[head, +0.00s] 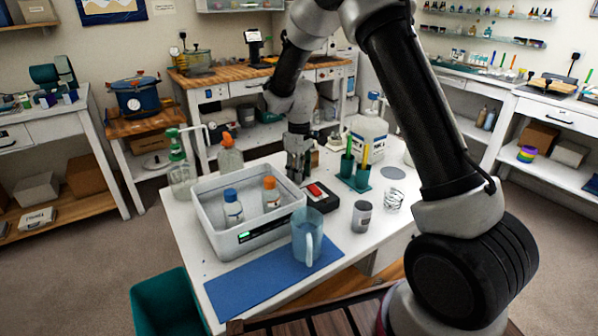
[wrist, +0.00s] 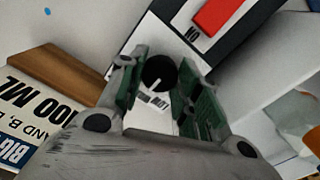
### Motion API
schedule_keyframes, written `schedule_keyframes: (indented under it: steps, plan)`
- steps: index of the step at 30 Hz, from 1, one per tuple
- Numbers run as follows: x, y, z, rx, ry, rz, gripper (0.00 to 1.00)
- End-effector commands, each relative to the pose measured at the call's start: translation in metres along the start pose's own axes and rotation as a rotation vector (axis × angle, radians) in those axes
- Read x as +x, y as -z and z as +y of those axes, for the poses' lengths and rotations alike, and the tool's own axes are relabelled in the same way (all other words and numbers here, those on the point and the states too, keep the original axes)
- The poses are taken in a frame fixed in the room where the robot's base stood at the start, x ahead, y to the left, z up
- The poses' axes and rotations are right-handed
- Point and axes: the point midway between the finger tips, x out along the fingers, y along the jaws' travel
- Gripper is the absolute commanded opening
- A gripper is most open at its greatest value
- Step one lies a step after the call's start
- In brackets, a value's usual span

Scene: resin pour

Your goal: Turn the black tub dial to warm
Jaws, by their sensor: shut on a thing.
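The black dial (wrist: 158,72) is round with a white pointer line and sits on a white panel. In the wrist view its pointer slants down and left, towards small dark lettering that I cannot read surely. My gripper (wrist: 163,60) is shut on the dial, with one green-padded finger on each side of it. In the head view my gripper (head: 298,172) points down behind the tub's right end, and the dial is hidden there. The grey-white tub (head: 218,238) holds a blue-capped bottle (head: 232,208) and an orange-capped bottle (head: 271,195).
A black switch box with a red rocker (head: 315,191) stands just in front of my gripper. A blue jug (head: 306,238), a grey can (head: 361,217) and green holders (head: 356,178) stand nearby.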

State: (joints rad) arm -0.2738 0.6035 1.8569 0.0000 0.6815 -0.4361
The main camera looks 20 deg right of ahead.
Motion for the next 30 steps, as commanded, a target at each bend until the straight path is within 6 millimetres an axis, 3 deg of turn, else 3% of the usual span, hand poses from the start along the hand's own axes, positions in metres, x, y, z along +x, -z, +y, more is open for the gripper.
schedule_keyframes:
  steps: [11,12,15,25,30]
  plan:
    - [-0.001,0.001,0.0,0.004,-0.001,0.001,0.09]
    - [-0.001,0.001,0.0,0.004,-0.001,0.001,0.37]
    - [0.0,0.0,0.0,0.003,-0.001,0.001,0.55]
    - [-0.001,0.0,0.0,0.003,0.0,0.001,0.56]
    - [-0.019,0.001,0.001,0.003,-0.002,0.004,0.56]
